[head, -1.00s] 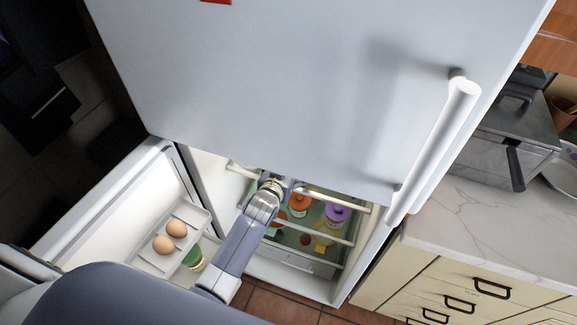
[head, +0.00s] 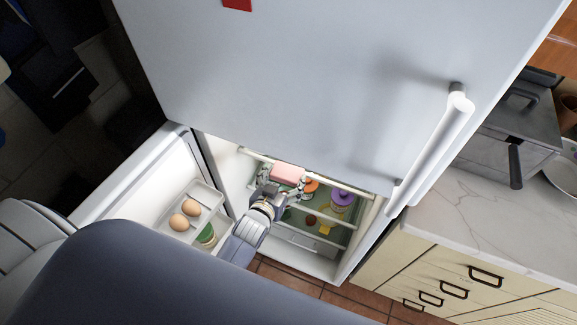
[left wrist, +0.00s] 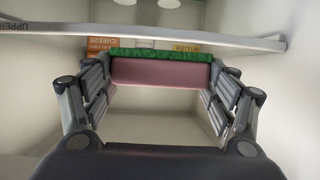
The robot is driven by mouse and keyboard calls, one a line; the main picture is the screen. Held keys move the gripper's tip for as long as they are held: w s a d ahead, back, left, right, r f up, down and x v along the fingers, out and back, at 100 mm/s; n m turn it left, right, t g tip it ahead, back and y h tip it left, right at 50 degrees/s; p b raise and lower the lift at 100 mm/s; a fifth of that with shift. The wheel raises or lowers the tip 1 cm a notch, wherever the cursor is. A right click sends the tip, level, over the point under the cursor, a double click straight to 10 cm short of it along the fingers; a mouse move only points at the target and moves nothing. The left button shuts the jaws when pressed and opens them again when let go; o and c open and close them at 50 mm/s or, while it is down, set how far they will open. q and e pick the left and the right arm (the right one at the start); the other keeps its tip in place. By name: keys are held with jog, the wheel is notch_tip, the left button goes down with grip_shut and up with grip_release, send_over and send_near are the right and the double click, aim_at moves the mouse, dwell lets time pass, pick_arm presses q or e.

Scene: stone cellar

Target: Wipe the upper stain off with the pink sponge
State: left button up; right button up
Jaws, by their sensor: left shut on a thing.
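The pink sponge (head: 287,174) is in my left gripper (head: 283,187), at the mouth of the open lower fridge compartment, just below the closed upper door. In the left wrist view the sponge (left wrist: 160,73) spans the gap between the fingers of the left gripper (left wrist: 160,82), with its green scouring layer on the far side. The gripper is shut on it. I cannot make out a stain in either view. My right gripper is not in view.
The lower fridge door (head: 120,178) stands open at left, its bin holding eggs (head: 185,215). A purple-lidded jar (head: 342,200) and other food sit on the shelves. In the wrist view, food boxes (left wrist: 105,45) lie behind the sponge, near a white shelf edge (left wrist: 220,39) lettered "UPPER".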

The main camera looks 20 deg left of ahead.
pick_arm(q)
jog(key=s+p, duration=0.3)
jog(key=s, duration=1)
jog(key=shift+a, duration=0.25)
jog(key=shift+s, duration=0.15)
dwell(0.5)
